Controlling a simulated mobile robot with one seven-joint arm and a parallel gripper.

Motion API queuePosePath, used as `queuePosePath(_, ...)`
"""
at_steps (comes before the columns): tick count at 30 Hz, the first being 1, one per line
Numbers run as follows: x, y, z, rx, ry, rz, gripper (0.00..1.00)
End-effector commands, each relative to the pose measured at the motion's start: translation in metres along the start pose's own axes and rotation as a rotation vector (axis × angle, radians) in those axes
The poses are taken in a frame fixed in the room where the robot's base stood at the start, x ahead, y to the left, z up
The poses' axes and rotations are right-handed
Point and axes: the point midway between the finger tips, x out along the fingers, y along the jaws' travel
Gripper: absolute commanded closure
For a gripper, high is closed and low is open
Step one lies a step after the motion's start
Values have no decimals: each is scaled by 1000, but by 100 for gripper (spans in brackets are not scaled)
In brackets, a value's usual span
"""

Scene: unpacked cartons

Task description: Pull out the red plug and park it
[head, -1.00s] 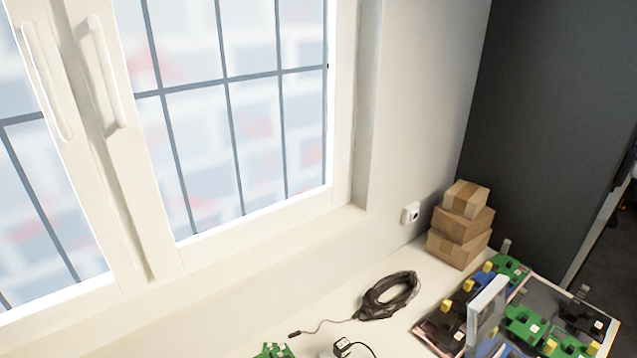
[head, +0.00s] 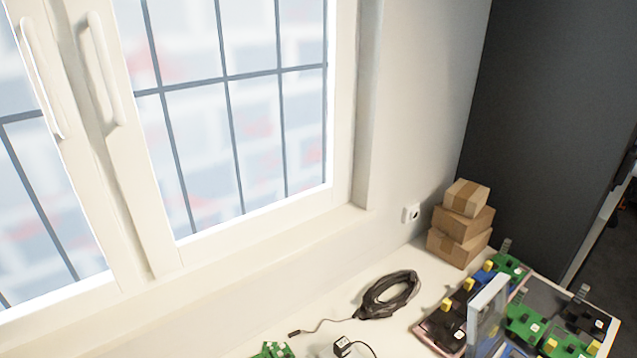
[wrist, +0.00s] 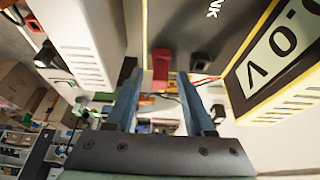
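The red plug (wrist: 161,66) shows in the wrist view, upper middle, against a dark panel (wrist: 195,25) with white lettering. It appears still seated there; its inner end is hidden. My gripper (wrist: 156,74) is open, with its two blue-grey fingers pointing up the picture towards the plug. The fingertips lie left and right of the plug, with a visible gap on each side. I cannot tell how deep the plug sits between them. The head view does not show the gripper or the red plug clearly. No parking place can be made out for certain.
A black connector (wrist: 200,62) sits close right of the red plug, beside a yellow-edged display panel (wrist: 272,58). White vented housing (wrist: 85,35) is at left. In the head view, a cable coil (head: 388,295), circuit boards (head: 525,325) and stacked cartons (head: 461,225) lie on the bench.

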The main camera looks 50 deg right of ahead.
Motion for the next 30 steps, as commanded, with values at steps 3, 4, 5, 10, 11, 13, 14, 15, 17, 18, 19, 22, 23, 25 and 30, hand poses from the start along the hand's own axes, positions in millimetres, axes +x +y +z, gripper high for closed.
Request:
queuePosePath(3, 0, 0, 0, 0, 0, 0, 44)
queuePosePath(4, 0, 0, 0, 0, 0, 0, 44)
queuePosePath(5, 0, 0, 0, 0, 0, 0, 44)
queuePosePath(10, -2, 0, 0, 0, 0, -1, 44)
queuePosePath(11, -4, 0, 0, 0, 0, -1, 44)
queuePosePath(13, -11, -1, 0, -1, 1, -3, 44)
queuePosePath(14, -15, -1, 0, -1, 1, -3, 44)
queuePosePath(15, -22, -1, 0, -1, 1, -4, 44)
queuePosePath(17, -34, -2, 0, -1, 1, -6, 44)
queuePosePath(18, -43, -2, 0, -1, 1, -7, 44)
queuePosePath(19, -50, -2, 1, -2, 1, -7, 44)
queuePosePath(22, -72, -1, 0, -1, 1, -6, 44)
queuePosePath(23, -79, -1, 0, -1, 1, -6, 44)
queuePosePath(25, -94, -2, 0, 0, 1, -6, 44)
queuePosePath(30, -119, -1, 0, -1, 0, -4, 44)
